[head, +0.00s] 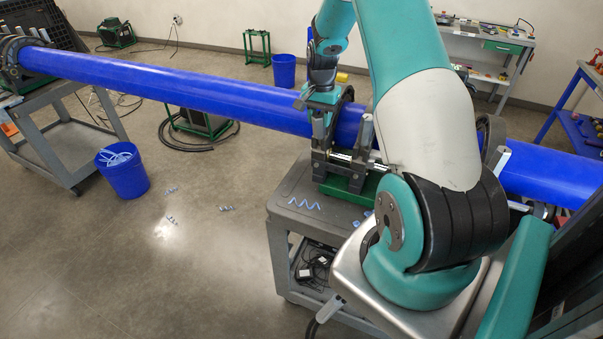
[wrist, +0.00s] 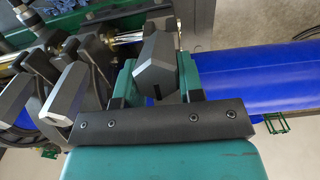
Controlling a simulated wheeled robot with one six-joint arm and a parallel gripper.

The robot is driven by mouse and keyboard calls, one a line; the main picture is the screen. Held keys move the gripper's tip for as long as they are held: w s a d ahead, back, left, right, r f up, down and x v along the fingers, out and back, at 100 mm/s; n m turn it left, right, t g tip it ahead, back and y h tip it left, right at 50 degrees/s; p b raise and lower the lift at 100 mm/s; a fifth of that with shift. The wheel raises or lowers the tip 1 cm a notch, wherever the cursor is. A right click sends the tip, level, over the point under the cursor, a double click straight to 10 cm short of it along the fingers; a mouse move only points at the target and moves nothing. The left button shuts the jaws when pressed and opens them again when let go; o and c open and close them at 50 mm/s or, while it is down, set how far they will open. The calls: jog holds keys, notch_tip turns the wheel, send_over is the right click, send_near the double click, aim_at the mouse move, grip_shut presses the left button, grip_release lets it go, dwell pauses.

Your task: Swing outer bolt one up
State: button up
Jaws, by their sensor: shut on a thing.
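My gripper (head: 320,98) reaches down at the left end of the fusion clamp, beside the blue pipe (head: 200,93). In the wrist view its two teal fingers (wrist: 155,82) are closed on a grey, angular bolt head, the outer bolt (wrist: 155,65). The bolt's lower part is hidden behind the dark bar across my gripper. In the head view the gripped bolt is hard to make out against the clamp and my fingers. Other grey bolts (wrist: 64,94) stand to the left in the wrist view.
The clamp sits on a grey cart (head: 290,205) with blue shavings on top. An upright grey bolt (head: 367,131) stands close to the right of my gripper. The pipe (wrist: 250,80) runs past at the right in the wrist view. A blue bin (head: 125,180) stands on open floor.

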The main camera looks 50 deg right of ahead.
jog(key=shift+w+d+r, duration=0.1)
jog(key=shift+w+d, duration=0.15)
jog(key=shift+d, duration=0.65)
jog(key=shift+w+d, duration=0.1)
jog(key=shift+d, duration=0.15)
jog(key=shift+w+d, duration=0.3)
jog(key=shift+d, duration=0.65)
jog(key=shift+d, duration=0.15)
jog(key=shift+w+d, duration=0.15)
jog(key=shift+d, duration=0.05)
